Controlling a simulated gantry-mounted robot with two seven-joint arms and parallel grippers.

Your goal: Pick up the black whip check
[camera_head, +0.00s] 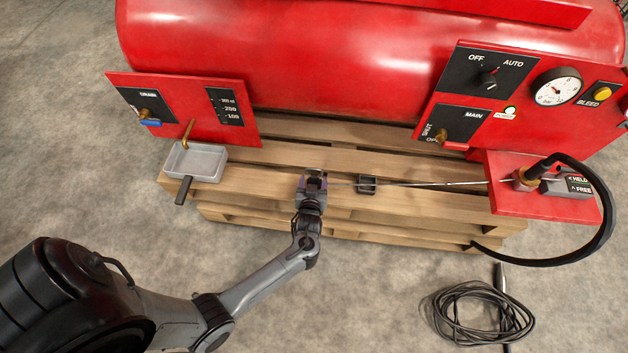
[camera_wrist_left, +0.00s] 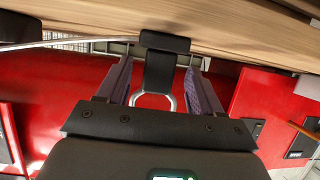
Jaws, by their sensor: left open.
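The black whip check appears in the left wrist view as a black cross-shaped grip (camera_wrist_left: 158,72) with a metal loop at its end. A thin steel cable (camera_head: 430,185) runs from the red hose stand at right to my left gripper (camera_head: 314,178). In the left wrist view my left gripper (camera_wrist_left: 160,88) is open. Its two purple-grey fingers stand on either side of the black grip, with visible gaps, and the gripper housing hides part of the loop. In the head view the gripper covers most of the grip. My right gripper is not in view.
A wooden pallet (camera_head: 260,190) carries a red tank (camera_head: 300,50). A small black block (camera_head: 367,185) lies beside the cable. A grey drain tray (camera_head: 196,162) stands left. The red stand (camera_head: 540,205) holds a black hose (camera_head: 607,215). A coiled cable (camera_head: 480,315) lies on the floor.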

